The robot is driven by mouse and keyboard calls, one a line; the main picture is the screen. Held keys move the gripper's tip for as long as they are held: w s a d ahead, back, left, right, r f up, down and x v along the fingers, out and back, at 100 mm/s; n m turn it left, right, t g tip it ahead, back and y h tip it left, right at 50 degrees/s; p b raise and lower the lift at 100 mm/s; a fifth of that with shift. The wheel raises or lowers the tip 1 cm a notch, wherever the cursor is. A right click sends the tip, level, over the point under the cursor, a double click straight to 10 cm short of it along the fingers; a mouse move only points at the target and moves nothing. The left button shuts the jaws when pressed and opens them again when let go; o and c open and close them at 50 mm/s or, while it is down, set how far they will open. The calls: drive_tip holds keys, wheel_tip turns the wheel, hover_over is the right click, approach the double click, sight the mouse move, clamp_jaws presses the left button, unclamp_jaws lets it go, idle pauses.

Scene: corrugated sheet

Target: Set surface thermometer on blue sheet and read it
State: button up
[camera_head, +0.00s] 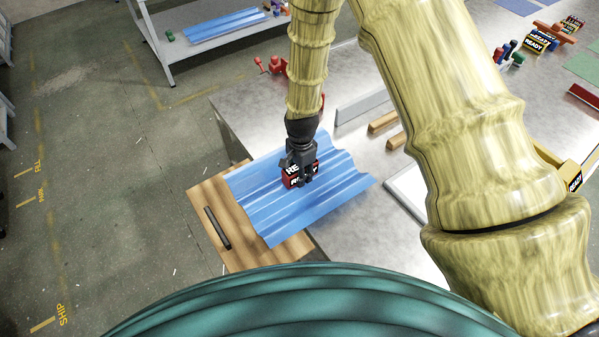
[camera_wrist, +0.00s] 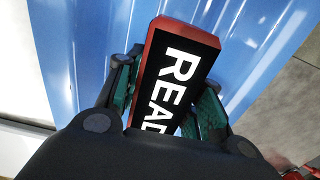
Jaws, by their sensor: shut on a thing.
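The blue corrugated sheet (camera_head: 290,210) lies partly on a wooden board and partly on the grey metal table. A red block with a black face and white lettering (camera_head: 290,181), which looks like the surface thermometer, is at the sheet's upper middle. My gripper (camera_head: 301,174) points down and is shut on this block. In the wrist view the block (camera_wrist: 176,75) sits between both fingers, with "READ" visible on its black face and the rest hidden by my gripper. The blue sheet (camera_wrist: 85,40) is behind it. I cannot tell whether the block touches the sheet.
The wooden board (camera_head: 240,250) carries a dark bar (camera_head: 217,228) left of the sheet. Wooden strips (camera_head: 383,122), a grey bar (camera_head: 362,108) and a white tray (camera_head: 404,190) lie to the right. Another blue sheet (camera_head: 222,25) is on a separate table at the back.

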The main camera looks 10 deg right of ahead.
drive_tip(key=shift+f, duration=0.15)
drive_tip(key=o, duration=1.2)
drive_tip(key=shift+o, duration=0.2)
drive_tip(key=shift+d+r, duration=0.15)
drive_tip(key=shift+r, duration=5.9)
